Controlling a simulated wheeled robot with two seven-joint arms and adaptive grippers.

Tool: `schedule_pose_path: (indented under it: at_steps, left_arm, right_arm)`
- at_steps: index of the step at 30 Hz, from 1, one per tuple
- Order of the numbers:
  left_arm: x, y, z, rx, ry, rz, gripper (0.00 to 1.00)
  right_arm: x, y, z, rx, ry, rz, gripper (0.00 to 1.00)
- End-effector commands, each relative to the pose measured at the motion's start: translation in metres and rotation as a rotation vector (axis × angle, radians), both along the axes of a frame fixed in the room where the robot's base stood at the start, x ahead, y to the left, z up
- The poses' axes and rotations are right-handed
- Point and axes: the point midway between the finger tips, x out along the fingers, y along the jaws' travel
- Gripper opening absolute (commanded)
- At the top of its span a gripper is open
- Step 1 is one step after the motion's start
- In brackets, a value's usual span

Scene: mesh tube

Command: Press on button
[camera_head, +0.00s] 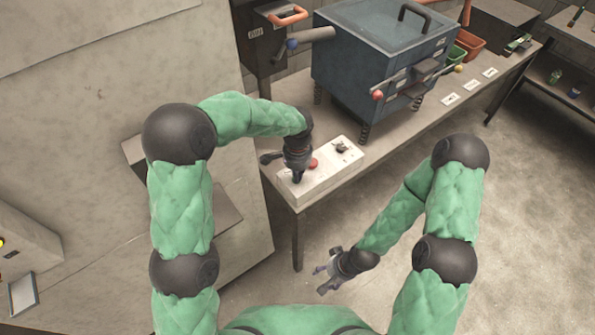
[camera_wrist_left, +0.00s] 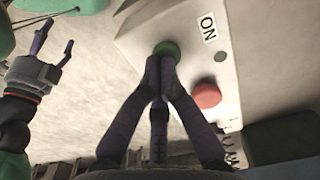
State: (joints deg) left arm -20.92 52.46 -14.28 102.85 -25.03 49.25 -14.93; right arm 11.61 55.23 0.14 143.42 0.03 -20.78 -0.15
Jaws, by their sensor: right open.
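A white control box (camera_head: 322,182) sits at the near left end of the table. In the left wrist view it carries a green button (camera_wrist_left: 166,47) beside an "ON" label (camera_wrist_left: 209,27), and a red button (camera_wrist_left: 206,96). My left gripper (camera_head: 297,178) is over the box, pointing down. Its fingertips (camera_wrist_left: 159,64) are together at the green button and partly cover it; I cannot tell whether they touch or press it. My right gripper (camera_head: 321,279) is open and empty, low in front of the table; it also shows in the left wrist view (camera_wrist_left: 52,45).
A large blue-grey machine (camera_head: 375,50) with a lid handle stands behind the box on the table (camera_head: 410,140). A red-tipped lever (camera_head: 377,95) sticks out from it. A tall beige cabinet (camera_head: 90,80) is at left. The floor at right is clear.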

Motion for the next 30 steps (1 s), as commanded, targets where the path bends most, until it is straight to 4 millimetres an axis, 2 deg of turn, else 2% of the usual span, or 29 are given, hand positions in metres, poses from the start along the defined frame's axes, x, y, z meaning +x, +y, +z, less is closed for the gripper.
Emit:
schedule_pose_path:
  at_steps: [11,21,30]
  left_arm:
    - [0.000,0.000,-0.001,-0.001,-0.001,0.001,0.00]
    - [-0.001,0.000,-0.023,0.000,0.002,0.001,0.00]
    - [-0.004,0.001,-0.028,0.003,0.012,-0.002,0.00]
  right_arm:
    - [0.000,0.000,0.000,0.000,0.000,0.000,0.62]
    - [0.000,0.000,-0.002,0.000,0.000,0.000,0.62]
    - [0.000,0.000,-0.002,0.000,0.000,0.000,0.62]
